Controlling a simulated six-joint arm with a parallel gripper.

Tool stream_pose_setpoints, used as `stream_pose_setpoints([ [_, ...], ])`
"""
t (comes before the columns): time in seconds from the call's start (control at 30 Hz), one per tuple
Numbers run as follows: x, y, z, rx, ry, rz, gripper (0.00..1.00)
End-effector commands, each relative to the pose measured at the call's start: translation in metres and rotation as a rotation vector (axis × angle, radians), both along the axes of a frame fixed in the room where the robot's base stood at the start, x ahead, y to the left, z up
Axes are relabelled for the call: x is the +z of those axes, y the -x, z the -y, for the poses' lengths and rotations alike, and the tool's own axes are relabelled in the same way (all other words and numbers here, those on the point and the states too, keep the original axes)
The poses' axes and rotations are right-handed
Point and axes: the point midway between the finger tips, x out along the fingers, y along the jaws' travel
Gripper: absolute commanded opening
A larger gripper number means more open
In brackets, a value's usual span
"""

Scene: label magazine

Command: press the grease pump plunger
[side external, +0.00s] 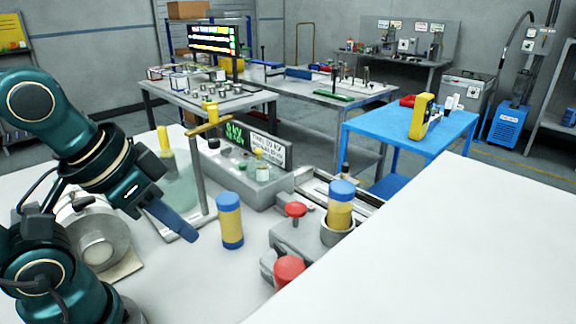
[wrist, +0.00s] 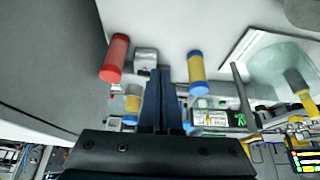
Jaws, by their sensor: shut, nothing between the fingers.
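My gripper (side external: 192,236) is shut and empty, its blue fingers angled down to the right above the white table. In the wrist view its fingers (wrist: 161,76) are together. A yellow upright cylinder (side external: 164,142) rises from a pale green translucent body (side external: 180,188) behind my gripper; this looks like the grease pump and its plunger, but I cannot be sure. They also show at the right of the wrist view, as a yellow cylinder (wrist: 297,82) and a pale body (wrist: 270,65). My gripper is apart from both.
A blue-and-yellow cylinder (side external: 230,220) stands right of my fingers. A post with a crossbar (side external: 200,130) rises behind my gripper. The table's right side is clear.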

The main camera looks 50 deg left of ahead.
Motion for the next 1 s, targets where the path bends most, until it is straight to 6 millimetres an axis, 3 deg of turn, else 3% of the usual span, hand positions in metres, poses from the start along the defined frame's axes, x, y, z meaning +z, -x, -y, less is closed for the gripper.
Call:
stream_pose_setpoints([
  [0.3, 0.062, -0.035, 0.000, -0.003, -0.001, 0.006, 0.00],
  [0.6, 0.104, -0.084, -0.001, -0.004, -0.002, -0.038, 0.00],
  [0.8, 0.116, -0.122, -0.002, -0.002, -0.002, -0.075, 0.00],
  [1.0, 0.112, -0.159, -0.002, -0.001, -0.002, -0.117, 0.00],
])
